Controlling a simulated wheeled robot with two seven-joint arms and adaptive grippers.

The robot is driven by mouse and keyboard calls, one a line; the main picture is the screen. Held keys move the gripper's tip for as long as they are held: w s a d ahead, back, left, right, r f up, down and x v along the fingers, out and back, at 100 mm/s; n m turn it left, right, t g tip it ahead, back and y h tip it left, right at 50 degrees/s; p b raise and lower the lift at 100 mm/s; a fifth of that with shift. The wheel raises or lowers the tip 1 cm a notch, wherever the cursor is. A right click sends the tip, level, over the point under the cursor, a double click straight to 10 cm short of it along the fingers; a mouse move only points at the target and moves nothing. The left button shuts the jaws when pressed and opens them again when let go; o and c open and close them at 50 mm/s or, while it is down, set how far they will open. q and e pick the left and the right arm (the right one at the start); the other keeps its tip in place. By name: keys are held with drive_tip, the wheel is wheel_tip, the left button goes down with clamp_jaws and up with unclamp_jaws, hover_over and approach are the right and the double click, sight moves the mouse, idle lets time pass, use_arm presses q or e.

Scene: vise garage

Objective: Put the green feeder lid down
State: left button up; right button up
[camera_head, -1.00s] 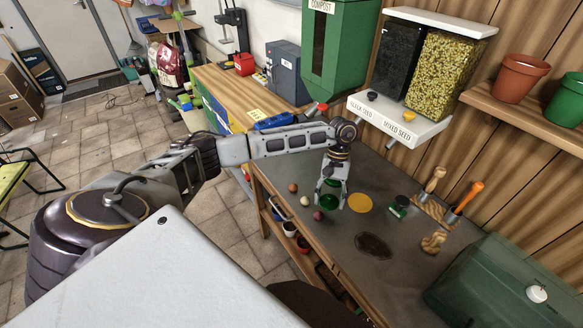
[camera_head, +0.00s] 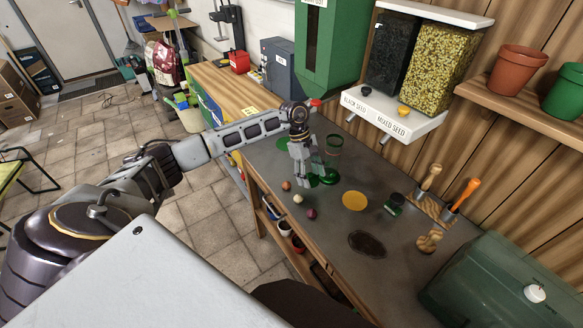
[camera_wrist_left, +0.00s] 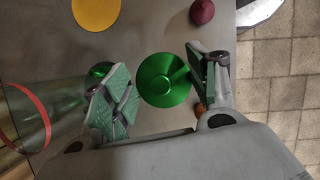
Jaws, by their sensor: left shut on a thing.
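The green feeder lid (camera_wrist_left: 160,85) is a shiny round disc with a raised middle. In the left wrist view it lies between the two green-padded fingers of my left gripper (camera_wrist_left: 165,88). In the head view the lid (camera_head: 328,177) shows at the right side of my left gripper (camera_head: 306,180), low over the workbench. My left gripper is shut on the lid. I cannot tell whether the lid touches the bench. My right gripper is not in view.
Seed dispensers (camera_head: 437,62) hang on the wall.

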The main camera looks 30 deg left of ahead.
use_arm(q)
drive_tip(key=n, duration=0.1)
drive_tip(key=w+a+n+t, duration=0.1)
drive_tip(key=a+n, duration=0.1)
drive_tip(key=shift+w+a+r+n+t+b, duration=0.2)
drive_tip(key=shift+w+r+n+t+b, duration=0.1)
drive_tip(key=shift+w+n, duration=0.1)
drive_tip(key=shift+w+a+r+n+t, duration=0.1)
drive_tip(key=shift+w+a+n+t, duration=0.15)
drive_tip(key=shift+a+n, duration=0.25)
drive_tip(key=shift+w+a+r+n+t, duration=0.1)
drive_tip(key=shift+w+a+n+t, duration=0.2)
drive_tip(key=shift+n, duration=0.4)
drive_tip(key=w+a+r+n+t+y+b, duration=0.2)
drive_tip(key=a+n, duration=0.6)
drive_tip(key=n, duration=0.4)
drive_tip(key=shift+w+r+n+t+y+b, duration=0.4)
drive_tip(key=shift+w+r+y, duration=0.5)
drive_tip(key=shift+w+r, duration=0.45)
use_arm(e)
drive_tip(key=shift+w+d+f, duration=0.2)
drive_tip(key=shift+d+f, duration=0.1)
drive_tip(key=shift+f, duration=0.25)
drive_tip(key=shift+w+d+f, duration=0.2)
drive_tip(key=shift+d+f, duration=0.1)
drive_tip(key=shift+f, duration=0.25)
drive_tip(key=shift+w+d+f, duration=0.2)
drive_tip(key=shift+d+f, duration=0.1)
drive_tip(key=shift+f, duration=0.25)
